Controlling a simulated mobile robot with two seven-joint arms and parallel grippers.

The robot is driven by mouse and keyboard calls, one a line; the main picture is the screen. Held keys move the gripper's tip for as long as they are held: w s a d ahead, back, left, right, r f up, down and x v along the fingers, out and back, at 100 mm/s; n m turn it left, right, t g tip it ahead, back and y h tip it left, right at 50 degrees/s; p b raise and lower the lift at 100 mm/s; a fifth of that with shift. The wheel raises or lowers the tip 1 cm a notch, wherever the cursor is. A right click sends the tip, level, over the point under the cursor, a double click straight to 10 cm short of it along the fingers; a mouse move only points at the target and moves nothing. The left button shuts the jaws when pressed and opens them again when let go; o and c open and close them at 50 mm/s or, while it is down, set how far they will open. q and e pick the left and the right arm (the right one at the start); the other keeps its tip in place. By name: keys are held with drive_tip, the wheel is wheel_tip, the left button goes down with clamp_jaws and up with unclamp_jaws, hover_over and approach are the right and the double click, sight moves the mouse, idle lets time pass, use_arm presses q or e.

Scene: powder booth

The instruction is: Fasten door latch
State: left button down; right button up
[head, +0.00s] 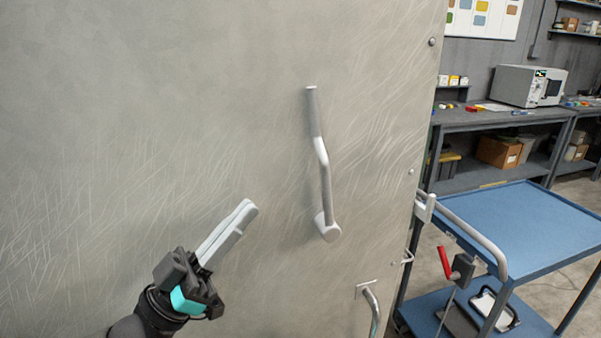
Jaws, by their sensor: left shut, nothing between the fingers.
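The door (120,100) is a large scratched grey metal panel that fills the left and middle of the head view. A bent grey latch lever (323,165) is mounted on it. Its round hub (327,228) is at the bottom and its free end points up. My left gripper (247,210) is in front of the door, to the left of the hub and apart from the lever. Its long pale fingers are shut together and empty, pointing up and right. My right gripper is out of view.
A curved metal handle (373,312) sits low on the door. Right of the door edge are a blue cart (540,225), a red-handled part (445,263) and a workbench (500,118) with a grey instrument (527,86).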

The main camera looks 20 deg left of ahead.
sight(322, 171)
use_arm(q)
drive_tip(key=x, duration=0.3)
drive_tip(key=f+x, duration=0.1)
drive_tip(key=x, duration=0.2)
drive_tip(key=w+x, duration=0.1)
drive_tip(key=x, duration=0.2)
drive_tip(key=shift+d+f, duration=0.2)
drive_tip(key=shift+d, duration=0.1)
drive_tip(key=shift+w+d+f, duration=0.15)
drive_tip(key=shift+w+d, duration=0.35)
drive_tip(key=shift+w, duration=0.1)
drive_tip(key=shift+p, duration=0.35)
